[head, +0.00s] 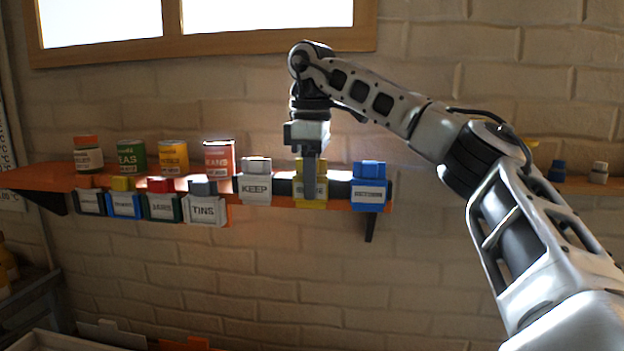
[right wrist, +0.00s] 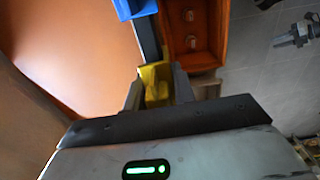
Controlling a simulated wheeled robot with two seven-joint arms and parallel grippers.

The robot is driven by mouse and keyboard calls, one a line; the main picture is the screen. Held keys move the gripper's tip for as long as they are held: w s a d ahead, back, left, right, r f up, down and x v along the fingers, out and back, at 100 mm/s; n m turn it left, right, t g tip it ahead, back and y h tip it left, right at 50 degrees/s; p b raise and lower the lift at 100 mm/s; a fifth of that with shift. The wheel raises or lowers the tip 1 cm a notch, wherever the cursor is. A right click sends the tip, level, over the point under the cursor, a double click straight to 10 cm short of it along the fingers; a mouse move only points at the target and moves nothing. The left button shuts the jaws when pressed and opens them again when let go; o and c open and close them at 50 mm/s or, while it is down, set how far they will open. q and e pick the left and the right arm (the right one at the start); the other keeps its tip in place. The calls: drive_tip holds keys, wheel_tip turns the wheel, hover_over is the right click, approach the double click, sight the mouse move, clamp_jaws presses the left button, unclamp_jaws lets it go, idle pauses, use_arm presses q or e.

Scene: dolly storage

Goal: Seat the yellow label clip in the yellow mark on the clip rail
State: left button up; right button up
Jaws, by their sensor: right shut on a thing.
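The yellow label clip (head: 319,201) is at the dark clip rail (head: 338,188), between the white KEEP clip (head: 255,189) and the blue clip (head: 369,195). My right gripper (head: 309,172) points down from above and is shut on the yellow clip. In the right wrist view the yellow clip (right wrist: 155,80) sits between the two fingers (right wrist: 154,92), in line with the rail (right wrist: 149,38). The yellow mark does not show. I cannot tell whether the clip is pressed fully onto the rail. My left gripper is not in view.
Several cans, among them a red one (head: 219,158), stand on the orange shelf (head: 50,178). More label clips, such as TINS (head: 205,209), hang along its front edge at the left. A brick wall is behind. Small blue and white items (head: 557,171) stand on a shelf at right.

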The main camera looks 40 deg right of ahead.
drive_tip(key=o, duration=1.1)
drive_tip(key=shift+r+p, duration=0.55)
drive_tip(key=shift+r, duration=0.3)
use_arm(q)
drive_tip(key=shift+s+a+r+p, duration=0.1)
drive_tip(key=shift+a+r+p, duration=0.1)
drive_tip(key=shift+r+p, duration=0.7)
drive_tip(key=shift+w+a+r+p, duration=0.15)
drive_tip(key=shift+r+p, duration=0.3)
drive_tip(key=shift+p, duration=0.9)
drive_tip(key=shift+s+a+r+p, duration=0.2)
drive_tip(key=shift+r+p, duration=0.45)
drive_tip(key=shift+p, duration=0.45)
use_arm(e)
drive_tip(key=shift+r, duration=7.15)
